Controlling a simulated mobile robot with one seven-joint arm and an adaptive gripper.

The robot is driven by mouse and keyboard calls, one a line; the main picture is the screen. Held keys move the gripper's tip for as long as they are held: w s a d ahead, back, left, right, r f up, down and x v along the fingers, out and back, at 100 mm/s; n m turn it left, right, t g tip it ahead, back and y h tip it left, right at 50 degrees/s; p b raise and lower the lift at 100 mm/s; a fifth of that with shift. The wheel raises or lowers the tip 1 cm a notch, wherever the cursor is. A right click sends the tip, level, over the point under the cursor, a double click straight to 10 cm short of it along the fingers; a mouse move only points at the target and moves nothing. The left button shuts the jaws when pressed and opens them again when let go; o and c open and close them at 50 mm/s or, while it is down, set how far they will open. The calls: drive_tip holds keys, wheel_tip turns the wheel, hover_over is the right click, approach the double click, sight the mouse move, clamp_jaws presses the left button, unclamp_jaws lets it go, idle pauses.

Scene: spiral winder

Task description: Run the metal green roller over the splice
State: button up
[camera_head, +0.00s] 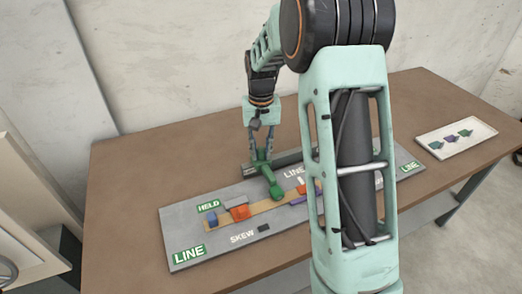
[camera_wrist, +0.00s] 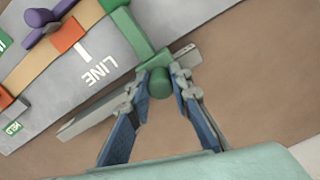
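My gripper (camera_head: 261,157) is over the far side of the grey board. In the wrist view, my gripper (camera_wrist: 161,82) has its fingers on both sides of the green roller's handle (camera_wrist: 158,84) and is shut on it. The green roller (camera_head: 270,180) slants toward the front, its thick end above or on the tan strip; contact cannot be told. The tan strip (camera_head: 262,216) runs along the board, and it also shows in the wrist view (camera_wrist: 32,62). An orange patch (camera_wrist: 67,35) lies across it. My arm hides part of the board. Which joint is the splice is unclear.
The grey board (camera_head: 185,240) lies on a brown table (camera_head: 130,190). A red-orange block (camera_head: 239,212) and a blue block (camera_head: 212,220) stand at the strip's left. A purple piece (camera_wrist: 40,24) lies near the orange patch.

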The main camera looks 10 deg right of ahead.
clamp_jaws()
drive_tip(key=w+d+p, duration=0.1)
drive_tip(key=w+d, duration=0.1)
drive_tip(key=d, duration=0.8)
drive_tip(key=w+d+p, duration=0.2)
drive_tip(key=d, duration=0.8)
drive_tip(key=shift+w+d+r, duration=0.1)
drive_tip(key=o, duration=0.6)
unclamp_jaws()
drive_tip(key=shift+d, duration=0.1)
wheel_tip(320, 180, up, 12)
